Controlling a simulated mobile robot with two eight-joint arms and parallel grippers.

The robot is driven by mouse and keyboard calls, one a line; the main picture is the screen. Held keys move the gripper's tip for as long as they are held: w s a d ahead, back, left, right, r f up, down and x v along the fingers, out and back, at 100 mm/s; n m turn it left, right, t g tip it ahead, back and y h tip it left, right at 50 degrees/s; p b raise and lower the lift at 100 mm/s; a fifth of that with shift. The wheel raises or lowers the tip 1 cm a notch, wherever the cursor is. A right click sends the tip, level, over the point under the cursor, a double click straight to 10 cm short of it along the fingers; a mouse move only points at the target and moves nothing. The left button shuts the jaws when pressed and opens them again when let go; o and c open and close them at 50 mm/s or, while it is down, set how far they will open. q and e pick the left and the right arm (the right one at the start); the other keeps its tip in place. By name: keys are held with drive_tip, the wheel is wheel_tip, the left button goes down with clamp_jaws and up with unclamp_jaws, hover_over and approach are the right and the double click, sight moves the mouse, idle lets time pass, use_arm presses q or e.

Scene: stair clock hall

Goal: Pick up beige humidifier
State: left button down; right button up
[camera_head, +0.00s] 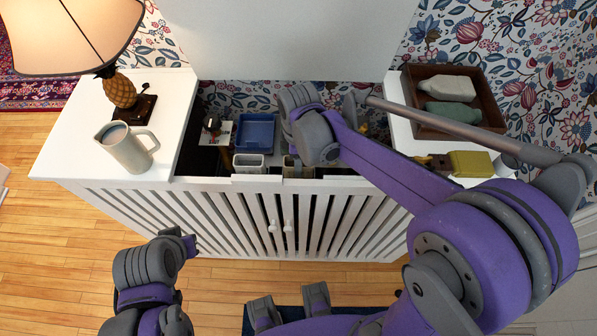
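I cannot pick out a beige humidifier for certain. A pale beige rounded object (446,87) lies in the brown wooden tray (409,82) on the right, beside a green object (453,113) of similar shape. A grey-beige mug-like vessel (127,152) with a side handle stands upright on the left cabinet top. My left arm is at the lower left, its dark end (189,245) in front of the slatted cabinet, apart from these objects. My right arm reaches from the right across the cabinet. Its fingers are hidden or not distinguishable.
A lamp (121,93) with a pineapple base stands on the left top. The middle recess holds a blue tray (254,133), a white container (248,164) and a brown container (297,169). A yellow-green block (470,164) sits at right. Slatted doors (215,222) face me.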

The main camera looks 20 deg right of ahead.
clamp_jaws()
idle(0.3)
drive_tip(key=shift+r, duration=0.15)
idle(0.7)
wheel_tip(320, 180, up, 18)
drive_tip(key=p, duration=0.1)
drive_tip(key=shift+f+p, duration=0.2)
drive_tip(key=shift+p, duration=0.1)
idle(0.7)
drive_tip(key=shift+r, duration=0.15)
